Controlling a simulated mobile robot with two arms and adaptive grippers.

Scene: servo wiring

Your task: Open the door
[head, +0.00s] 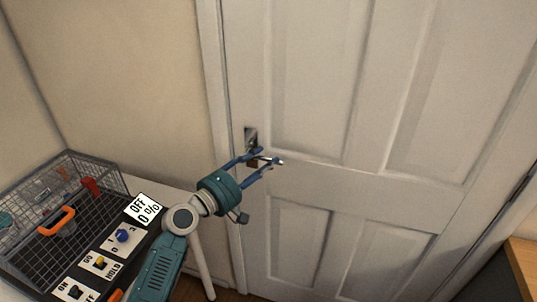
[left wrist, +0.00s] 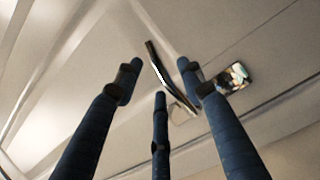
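The white panelled door (head: 395,145) looks closed in the head view. Its metal handle plate (head: 251,137) is near the left edge of the door. My left gripper (head: 268,157) is at the handle, with its blue fingers spread apart. In the left wrist view the thin curved lever (left wrist: 158,64) runs between the open fingertips, and a shiny plate (left wrist: 231,79) shows beside the right finger. The fingers are not closed on the lever; whether any finger touches it I cannot tell. My right gripper is not in view.
A wire basket (head: 100,200) and a dark control panel (head: 112,240) with switches and an "OFF 0%" sign stand at the lower left, close to my left arm. A wooden surface (head: 522,262) is at the lower right. The door front is clear.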

